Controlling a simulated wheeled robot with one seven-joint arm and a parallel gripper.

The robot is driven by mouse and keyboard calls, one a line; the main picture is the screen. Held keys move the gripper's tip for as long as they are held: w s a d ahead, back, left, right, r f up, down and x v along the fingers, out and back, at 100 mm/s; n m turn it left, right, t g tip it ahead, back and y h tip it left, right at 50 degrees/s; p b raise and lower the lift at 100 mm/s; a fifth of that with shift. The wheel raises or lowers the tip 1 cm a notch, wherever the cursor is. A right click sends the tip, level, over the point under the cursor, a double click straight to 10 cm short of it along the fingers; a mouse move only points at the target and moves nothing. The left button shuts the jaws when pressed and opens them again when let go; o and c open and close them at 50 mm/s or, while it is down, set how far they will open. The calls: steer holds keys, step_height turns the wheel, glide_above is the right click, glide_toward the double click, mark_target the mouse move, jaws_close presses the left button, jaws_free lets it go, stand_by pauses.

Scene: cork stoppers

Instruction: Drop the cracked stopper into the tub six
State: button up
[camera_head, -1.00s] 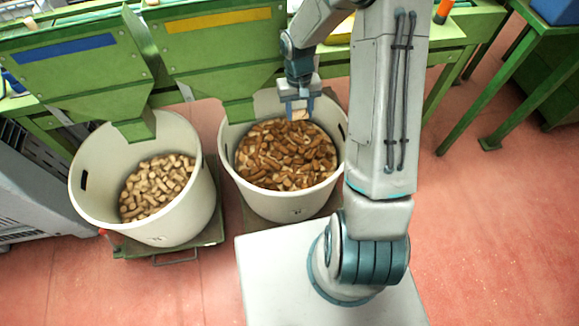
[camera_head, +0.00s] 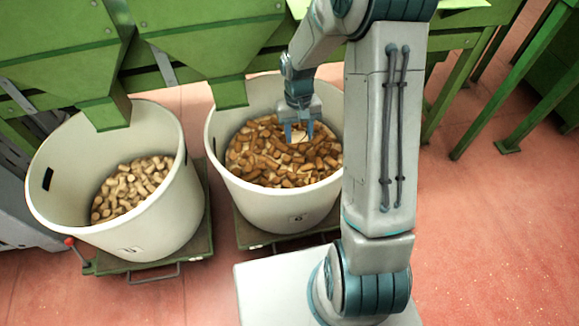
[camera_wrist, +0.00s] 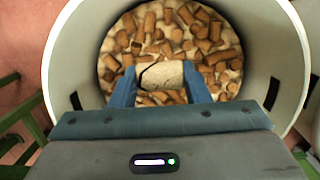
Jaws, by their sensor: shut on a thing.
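The cracked stopper (camera_wrist: 163,76) is pale, with a dark crack near its left end in the wrist view. My gripper (camera_wrist: 162,82) is shut on it, one blue finger at each end. In the head view my gripper (camera_head: 299,134) points down inside the mouth of tub six (camera_head: 285,208), a pale round tub with a small mark like a 6 on its front. The held stopper is above the brown stoppers (camera_head: 270,165) in that tub. How high it is above them is hard to tell.
A second pale tub (camera_head: 150,220) with lighter stoppers (camera_head: 130,187) stands at the left. Green chutes (camera_head: 215,45) hang over the back rims of both tubs. Both tubs stand on green wheeled bases (camera_head: 155,262). The red floor (camera_head: 480,230) at right is clear.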

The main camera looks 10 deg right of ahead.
step_height(320, 180, down, 6)
steer(key=b, duration=0.4)
steer(key=shift+b, duration=0.35)
steer(key=o, duration=1)
steer(key=r+p, duration=0.1)
steer(key=r, duration=0.3)
steer(key=w+r+p, duration=0.1)
steer(key=r, duration=0.4)
steer(key=w+r+p, duration=0.1)
steer(key=r+p, duration=0.1)
steer(key=r, duration=0.2)
steer(key=shift+r, duration=0.3)
